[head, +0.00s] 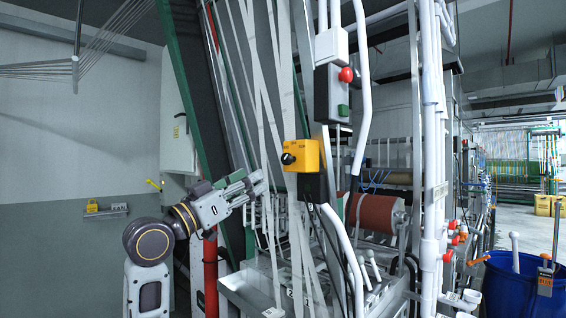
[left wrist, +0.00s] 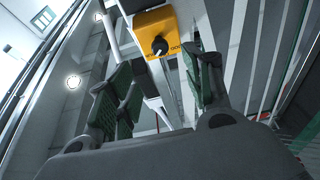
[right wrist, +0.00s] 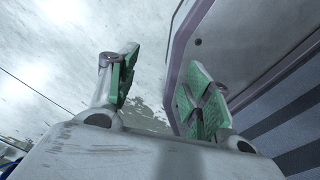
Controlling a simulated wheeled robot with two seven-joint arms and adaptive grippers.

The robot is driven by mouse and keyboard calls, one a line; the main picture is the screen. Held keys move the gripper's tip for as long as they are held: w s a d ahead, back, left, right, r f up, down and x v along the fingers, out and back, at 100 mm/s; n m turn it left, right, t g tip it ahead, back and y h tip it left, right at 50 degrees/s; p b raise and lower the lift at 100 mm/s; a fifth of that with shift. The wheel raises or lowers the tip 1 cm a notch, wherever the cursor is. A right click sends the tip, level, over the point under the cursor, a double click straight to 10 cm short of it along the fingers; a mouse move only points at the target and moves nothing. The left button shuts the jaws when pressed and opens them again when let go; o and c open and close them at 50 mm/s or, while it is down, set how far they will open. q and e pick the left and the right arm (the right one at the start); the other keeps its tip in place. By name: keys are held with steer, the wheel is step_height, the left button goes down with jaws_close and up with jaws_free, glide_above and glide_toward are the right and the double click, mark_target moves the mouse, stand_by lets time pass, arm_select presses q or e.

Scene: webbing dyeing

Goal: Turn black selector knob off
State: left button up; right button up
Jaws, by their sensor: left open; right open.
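The black selector knob (head: 287,159) sits on the face of a yellow box (head: 306,154) in the middle of the head view. In the left wrist view the knob (left wrist: 160,46) shows on the yellow box (left wrist: 152,28), beyond the gap between the fingers. My left gripper (head: 256,184) is open and empty, left of and a little below the box, apart from it. Its green-padded fingers also show in the left wrist view (left wrist: 162,80). My right gripper (right wrist: 160,85) is open and empty in the right wrist view, and is not in the head view.
A grey and black box with a red button (head: 346,75) and a green button hangs above the yellow box. Pale webbing strips (head: 262,90) run down behind and beside it. White pipes (head: 430,150) and a blue bin (head: 510,285) stand at right. Open space lies at left.

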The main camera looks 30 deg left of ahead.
mark_target(285, 161)
arm_select(q)
steer(key=p+x, duration=0.3)
steer(key=x, duration=0.7)
steer(key=shift+w+d+r, duration=0.1)
steer(key=shift+w+r, duration=0.2)
steer(key=shift+w+d+r, duration=0.2)
steer(key=shift+w+d, duration=0.05)
steer(key=shift+w, duration=0.35)
steer(key=shift+w+d+r, duration=0.1)
steer(key=shift+w, duration=0.15)
arm_select(e)
steer(key=a+r, duration=0.1)
steer(key=r, duration=0.1)
steer(key=s+a+r, duration=0.1)
steer(key=shift+a+r, duration=0.1)
steer(key=shift+r, duration=0.25)
